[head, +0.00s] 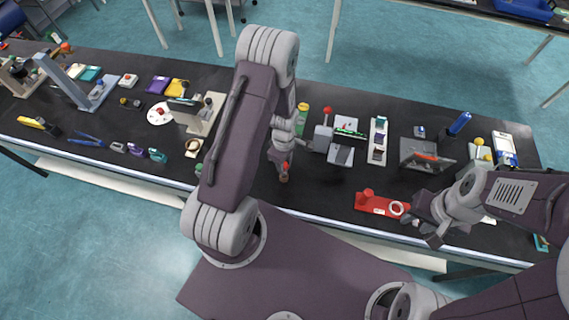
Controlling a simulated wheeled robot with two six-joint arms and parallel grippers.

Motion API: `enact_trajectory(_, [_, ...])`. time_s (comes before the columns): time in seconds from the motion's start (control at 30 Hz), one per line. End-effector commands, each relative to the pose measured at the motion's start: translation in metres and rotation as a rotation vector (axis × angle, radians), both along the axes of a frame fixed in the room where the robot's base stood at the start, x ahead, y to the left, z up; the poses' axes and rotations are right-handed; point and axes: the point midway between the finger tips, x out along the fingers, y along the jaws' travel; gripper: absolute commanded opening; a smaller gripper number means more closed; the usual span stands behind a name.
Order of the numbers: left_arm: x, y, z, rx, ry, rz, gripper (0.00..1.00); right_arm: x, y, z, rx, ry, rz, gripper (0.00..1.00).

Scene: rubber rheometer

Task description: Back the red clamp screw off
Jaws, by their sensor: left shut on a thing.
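My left gripper (284,168) points down over the front middle of the black bench. It is shut on a small reddish piece (284,178), mostly hidden by the fingers; I cannot tell for sure that this is the red clamp screw. A red stand (376,206) with an upright red knob and a white ring lies near the front edge, right of centre. My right gripper (424,222) is just right of that stand, with its fingers apart and nothing seen between them. My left arm hides part of the bench.
Behind the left gripper stands a grey device with a red-topped lever (327,112). A white rack (377,140) and a dark grey block (420,155) stand to its right. Tools and small clips (136,150) lie on the left. Bench is clear between the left gripper and the red stand.

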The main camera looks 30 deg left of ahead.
Motion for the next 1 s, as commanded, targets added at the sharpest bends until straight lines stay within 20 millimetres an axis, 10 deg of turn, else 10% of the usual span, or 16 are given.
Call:
enact_trajectory(0.67, [-0.0012, -0.0001, -0.0010, 0.000, 0.004, 0.399, 0.00, 0.0000, 0.0000, 0.0016, 0.000, 0.000, 0.000, 0.36])
enact_trajectory(0.7, [-0.0012, -0.0002, -0.0010, 0.000, 0.004, 0.399, 0.36, 0.0000, 0.0000, 0.0015, 0.000, 0.000, 0.000, 0.36])
enact_trajectory(0.73, [-0.0012, -0.0001, -0.0010, 0.000, 0.004, 0.399, 0.45, -0.0001, 0.0000, 0.0015, 0.000, 0.000, 0.000, 0.36])
enact_trajectory(1.0, [-0.0004, 0.0000, -0.0005, 0.000, 0.002, 0.397, 0.46, 0.0000, 0.0000, 0.0017, 0.000, 0.000, 0.000, 0.36])
